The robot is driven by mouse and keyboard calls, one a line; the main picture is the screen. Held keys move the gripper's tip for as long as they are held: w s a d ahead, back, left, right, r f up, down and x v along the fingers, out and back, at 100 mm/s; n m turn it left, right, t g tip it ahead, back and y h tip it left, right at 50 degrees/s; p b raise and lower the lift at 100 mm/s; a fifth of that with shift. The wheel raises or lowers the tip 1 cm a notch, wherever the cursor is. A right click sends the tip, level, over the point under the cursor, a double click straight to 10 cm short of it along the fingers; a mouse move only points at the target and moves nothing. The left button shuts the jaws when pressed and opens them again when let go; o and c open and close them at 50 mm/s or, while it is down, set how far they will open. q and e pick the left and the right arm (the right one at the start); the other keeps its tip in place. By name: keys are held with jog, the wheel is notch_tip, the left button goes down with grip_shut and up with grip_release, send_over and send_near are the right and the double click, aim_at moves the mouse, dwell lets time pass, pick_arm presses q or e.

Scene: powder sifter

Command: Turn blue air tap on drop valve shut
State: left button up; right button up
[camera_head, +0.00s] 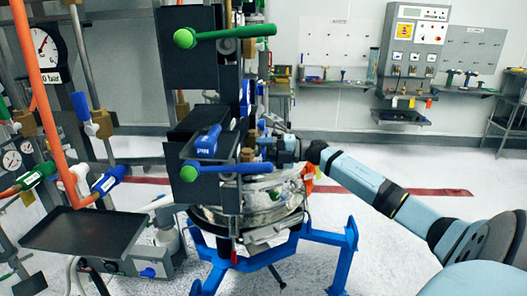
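My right arm reaches in from the right, and its gripper (264,142) is at the right side of the drop valve stack, in the middle of the view. Its fingers are small and partly lost among the fittings, so I cannot tell whether they are open or shut on something. A blue lever (235,168) with a green ball end lies about level just left of and below the gripper. A blue handle (208,140) stands tilted on a dark plate above it. I cannot tell which of these is the air tap. My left gripper is not in view.
A green lever (235,32) sits higher on the stack. A round metal sifter (262,206) stands on a blue frame (345,255) below. Pipes, gauges and a dark tray (83,232) crowd the left. The floor at right is open.

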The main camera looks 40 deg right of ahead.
jog(key=shift+s+d+f, duration=0.1)
jog(key=shift+s+d, duration=0.05)
jog(key=shift+s, duration=0.05)
jog(key=b+v, duration=0.3)
jog(key=v, duration=1)
jog(key=shift+s, duration=0.15)
